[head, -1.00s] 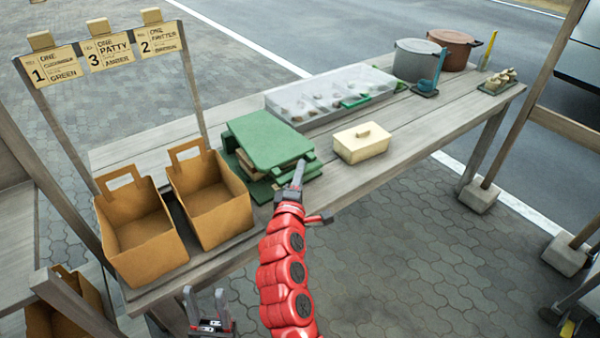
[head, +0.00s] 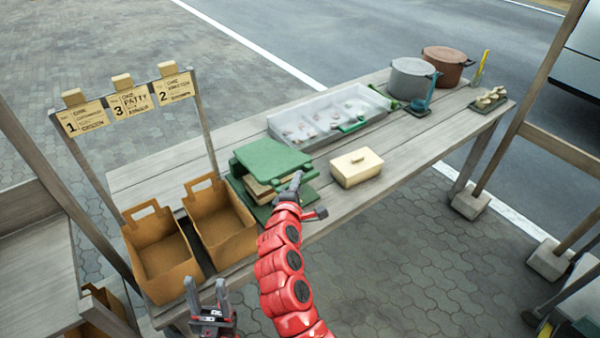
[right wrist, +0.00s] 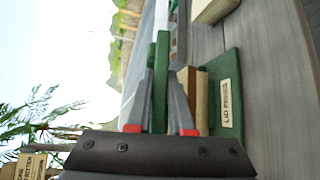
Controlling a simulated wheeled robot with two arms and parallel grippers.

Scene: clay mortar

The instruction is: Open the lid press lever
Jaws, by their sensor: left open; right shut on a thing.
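The lid press stands on the near edge of the table, left of the middle. Its green top plate (head: 268,158) sits above pale wooden blocks (head: 258,187) and a green base (head: 262,212). In the right wrist view the base bears a "LID PRESS" label (right wrist: 227,103). My right gripper (head: 297,180) is at the press's right front side. In the right wrist view its fingers (right wrist: 160,88) are shut on the press's green upper part (right wrist: 161,70), one on each side. The exact grip spot is partly hidden. My left gripper (head: 210,300) is open and empty, low in front of the table.
Two open brown paper bags (head: 162,262) stand left of the press under numbered cards (head: 132,101). A cream box (head: 356,167) is close on the right. A clear compartment tray (head: 330,115) lies behind. A grey pot (head: 411,80) and a brown pot (head: 447,66) stand far right.

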